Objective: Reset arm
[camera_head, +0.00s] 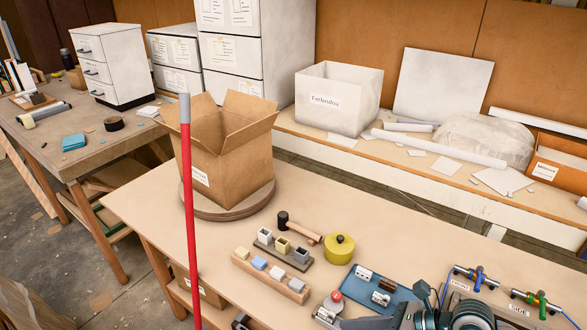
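A long red rod (189,220) with a grey tip rises nearly upright from the bottom edge, left of the middle, in front of the table. Its lower end is out of frame, and I cannot tell what it belongs to.
An open cardboard box (228,150) stands on a round turntable (228,209) on the table. A wooden block rack (270,277), a mallet (305,232), a yellow round container (339,248) and a blue tray (372,293) lie nearby. The table's front right is crowded.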

